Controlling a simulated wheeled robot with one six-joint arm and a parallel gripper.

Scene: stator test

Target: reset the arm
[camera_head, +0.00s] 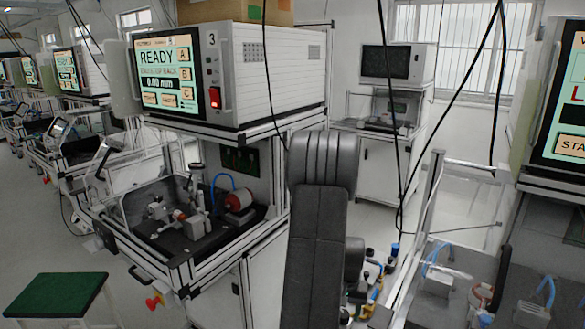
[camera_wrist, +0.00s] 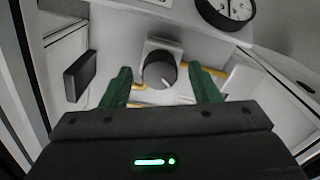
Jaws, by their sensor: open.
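My gripper (camera_wrist: 162,78) shows in the wrist view with two green fingers apart and nothing held between them. A round dark knob (camera_wrist: 160,70) on a pale square mount appears between and beyond the fingers; I cannot tell the exact distance to it. In the camera_head view my black arm (camera_head: 318,230) rises in the centre foreground, and the gripper itself cannot be made out there.
A dial gauge (camera_wrist: 226,10) and a black block (camera_wrist: 80,75) lie near the gripper. A tester labelled 3 (camera_head: 270,75) reads READY above an open bay (camera_head: 215,250). A green-topped stool (camera_head: 58,295) stands at left. Cables hang at right. Floor shows at lower left.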

